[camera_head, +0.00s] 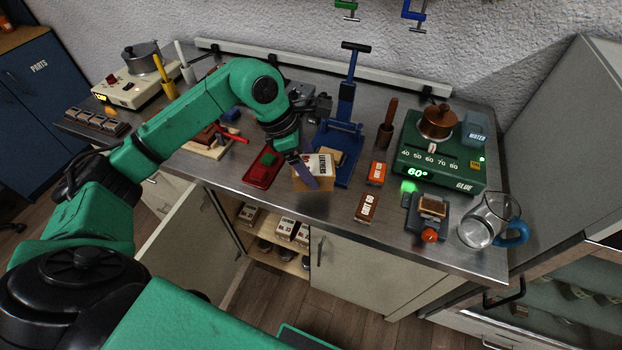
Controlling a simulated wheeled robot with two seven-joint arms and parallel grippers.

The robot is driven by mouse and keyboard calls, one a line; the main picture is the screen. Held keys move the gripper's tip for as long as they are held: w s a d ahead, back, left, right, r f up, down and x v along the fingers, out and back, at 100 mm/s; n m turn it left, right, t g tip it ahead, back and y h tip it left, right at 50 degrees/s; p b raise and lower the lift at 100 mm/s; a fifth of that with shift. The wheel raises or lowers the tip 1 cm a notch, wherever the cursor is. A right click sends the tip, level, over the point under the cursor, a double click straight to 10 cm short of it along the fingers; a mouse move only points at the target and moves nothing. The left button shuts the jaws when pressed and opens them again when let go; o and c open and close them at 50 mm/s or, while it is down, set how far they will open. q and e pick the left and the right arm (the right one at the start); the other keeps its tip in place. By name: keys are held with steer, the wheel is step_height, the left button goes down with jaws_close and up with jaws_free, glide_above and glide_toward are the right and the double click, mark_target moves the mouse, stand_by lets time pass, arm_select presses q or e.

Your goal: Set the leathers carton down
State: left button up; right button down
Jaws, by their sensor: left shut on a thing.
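The leathers carton (325,182) is a brown box with a white label whose lettering reads upside down. It is at the front edge of the bench (285,193), in front of the blue press. My left gripper (305,172) reaches down from the left and is shut on the carton; one finger crosses its near side. Whether the carton's underside touches the bench or hangs just above it, I cannot tell. My right gripper is not in view.
Close by are a red tray (262,170) on the left, the blue press (343,135) behind, and small orange (376,173) and brown (366,207) boxes on the right. Further right stand a glue heater (440,155) and glass jug (485,222). A cupboard door (190,245) hangs open below.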

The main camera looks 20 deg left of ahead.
arm_select(q)
step_height(320, 180, down, 6)
steer(key=shift+s+r+p, duration=0.1)
steer(key=shift+r+p, duration=0.05)
steer(key=shift+p, duration=0.4)
steer(key=shift+f, duration=0.25)
steer(key=o, duration=1.2)
steer(key=shift+o, duration=0.2)
steer(key=b+v, duration=0.2)
steer(key=v, duration=1)
steer(key=shift+b, duration=0.3)
